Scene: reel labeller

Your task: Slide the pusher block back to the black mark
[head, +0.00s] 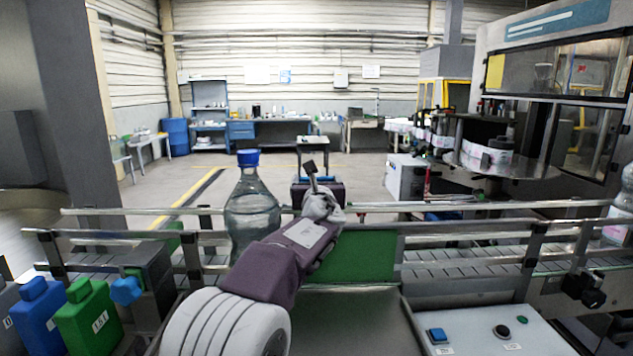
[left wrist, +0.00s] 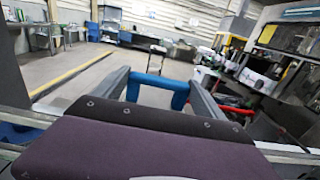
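I cannot pick out the pusher block for certain. A grey block with a blue knob (head: 127,290) stands at the left front of the conveyor in the head view. I cannot make out the black mark. My left gripper is raised over the conveyor's middle in the head view, right of the grey block, its fingertips hidden behind my wrist. My right gripper is not in view.
A clear bottle with a blue cap (head: 250,208) stands on the conveyor, just left of my arm. A blue jug (head: 40,312) and a green jug (head: 88,318) are at left. A green panel (head: 365,257) lies beside my arm. A control box (head: 480,332) is at front right.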

